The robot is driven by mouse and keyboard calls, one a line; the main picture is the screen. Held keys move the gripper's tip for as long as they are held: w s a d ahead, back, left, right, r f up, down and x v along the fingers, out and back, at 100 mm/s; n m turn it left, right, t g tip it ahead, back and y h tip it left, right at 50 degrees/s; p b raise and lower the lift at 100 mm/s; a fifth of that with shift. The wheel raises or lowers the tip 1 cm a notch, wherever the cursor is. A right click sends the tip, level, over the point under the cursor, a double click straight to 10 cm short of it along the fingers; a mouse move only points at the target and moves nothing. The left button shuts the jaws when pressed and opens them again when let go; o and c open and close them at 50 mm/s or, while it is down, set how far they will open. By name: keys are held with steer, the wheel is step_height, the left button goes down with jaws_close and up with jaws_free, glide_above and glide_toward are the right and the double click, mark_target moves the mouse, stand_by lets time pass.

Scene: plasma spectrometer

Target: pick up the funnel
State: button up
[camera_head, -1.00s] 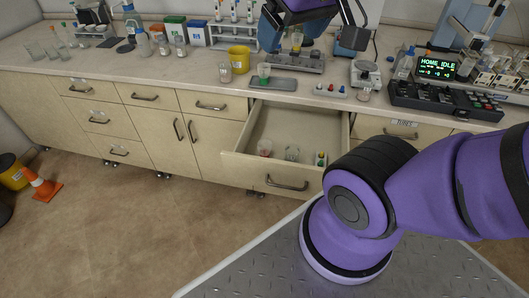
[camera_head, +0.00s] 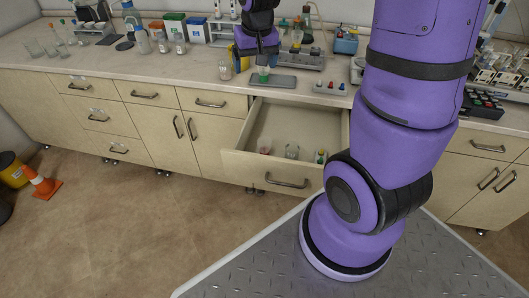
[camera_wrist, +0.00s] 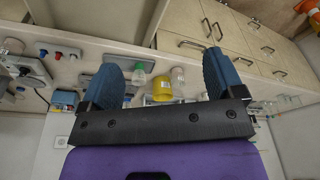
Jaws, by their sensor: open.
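I cannot make out a funnel with certainty. A small clear-and-green vessel (camera_head: 263,74) stands on a grey tray (camera_head: 286,83) on the bench; its shape is too small to tell. It seems to show also in the wrist view (camera_wrist: 139,74), beside the left finger. My gripper (camera_head: 257,54) is open and empty above the bench, just above and behind that vessel in the picture. In the wrist view my gripper (camera_wrist: 165,65) has its two blue fingers wide apart, with a yellow tub (camera_wrist: 162,88) seen between them.
An open drawer (camera_head: 238,158) below the bench holds a reddish beaker (camera_head: 265,150), a clear glass (camera_head: 292,151) and a small bottle (camera_head: 320,156). A jar (camera_head: 225,70) stands left of my gripper. A button box (camera_head: 329,88) lies right of the tray.

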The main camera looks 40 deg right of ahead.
steer(key=w+d+f+m+g, duration=0.1)
steer(key=w+d+f, duration=0.1)
steer(key=f, duration=0.5)
steer(key=w+d+f, duration=0.2)
steer(key=f, duration=0.5)
steer(key=m+g, duration=0.1)
steer(key=m, duration=0.1)
glide_toward(265, 143)
steer(key=s+a+f, duration=0.1)
steer(key=s+f, duration=0.1)
steer(key=shift+y, duration=0.3)
steer(key=shift+w+a+f, duration=0.1)
steer(key=shift+f, duration=2.55)
steer(key=c, duration=1.2)
